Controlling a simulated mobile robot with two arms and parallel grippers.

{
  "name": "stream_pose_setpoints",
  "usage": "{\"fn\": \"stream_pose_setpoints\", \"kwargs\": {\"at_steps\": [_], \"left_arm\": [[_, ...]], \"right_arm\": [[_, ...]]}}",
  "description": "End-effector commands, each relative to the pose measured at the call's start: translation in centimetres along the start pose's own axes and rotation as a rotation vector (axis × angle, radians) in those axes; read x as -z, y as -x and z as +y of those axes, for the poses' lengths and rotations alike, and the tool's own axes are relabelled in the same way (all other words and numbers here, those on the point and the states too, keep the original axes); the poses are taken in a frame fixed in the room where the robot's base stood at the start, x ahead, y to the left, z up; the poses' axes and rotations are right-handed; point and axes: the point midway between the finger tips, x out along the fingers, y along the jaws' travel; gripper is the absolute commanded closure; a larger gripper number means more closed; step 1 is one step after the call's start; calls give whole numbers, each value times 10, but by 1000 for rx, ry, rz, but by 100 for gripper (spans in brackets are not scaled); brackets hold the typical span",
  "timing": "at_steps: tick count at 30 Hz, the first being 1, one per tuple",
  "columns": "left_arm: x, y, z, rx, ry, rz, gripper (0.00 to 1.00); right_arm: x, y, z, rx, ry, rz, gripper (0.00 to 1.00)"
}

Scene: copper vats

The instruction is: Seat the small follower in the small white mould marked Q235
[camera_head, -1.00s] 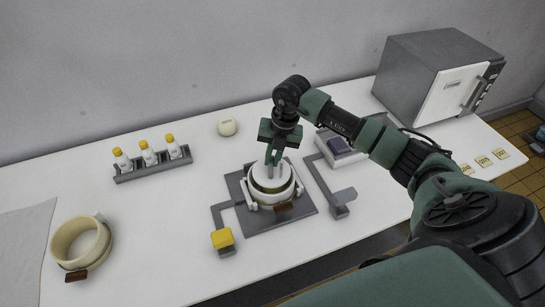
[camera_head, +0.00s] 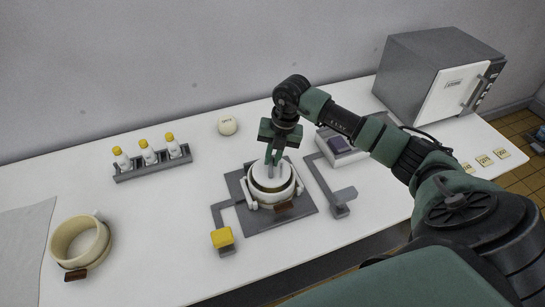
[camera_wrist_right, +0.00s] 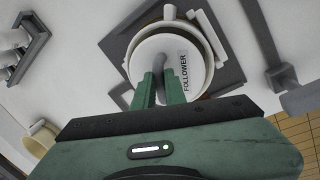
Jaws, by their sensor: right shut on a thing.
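The white round follower (camera_head: 268,175) has a grey loop handle, and its top reads FOLLOWER in the right wrist view (camera_wrist_right: 172,62). My right gripper (camera_head: 273,157) is shut on this handle from above; its green fingers also show in the wrist view (camera_wrist_right: 162,88). The follower is within the mouth of the small white mould (camera_head: 267,203), with the mould's rim around it. I cannot tell how deep it sits or whether it touches bottom. The mould has a brown tag at the front, too small to read. My left gripper is out of view.
The mould stands on a grey plate (camera_head: 303,206) with side arms and a yellow block (camera_head: 222,237). A larger cream ring mould (camera_head: 62,240) is at left. A bottle rack (camera_head: 154,170), a round white object (camera_head: 228,125) and a grey cabinet (camera_head: 420,70) stand behind.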

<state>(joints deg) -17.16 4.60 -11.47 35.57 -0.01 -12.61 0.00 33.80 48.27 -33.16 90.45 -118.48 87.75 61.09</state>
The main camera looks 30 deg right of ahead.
Motion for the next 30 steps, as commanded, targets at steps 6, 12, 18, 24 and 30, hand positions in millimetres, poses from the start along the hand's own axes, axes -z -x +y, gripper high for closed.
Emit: {"fn": "stream_pose_setpoints", "kwargs": {"at_steps": [6, 12, 18, 24, 30], "left_arm": [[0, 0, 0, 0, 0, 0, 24], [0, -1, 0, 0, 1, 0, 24], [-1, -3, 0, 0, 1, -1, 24], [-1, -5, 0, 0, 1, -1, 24], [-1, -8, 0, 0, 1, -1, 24]], "right_arm": [[0, 0, 0, -1, 0, 0, 100], [0, -1, 0, -1, 1, 0, 100], [0, -4, 0, -1, 1, 0, 100], [0, -7, -1, 0, 0, 0, 100], [0, -10, -2, 0, 0, 0, 100]]}}
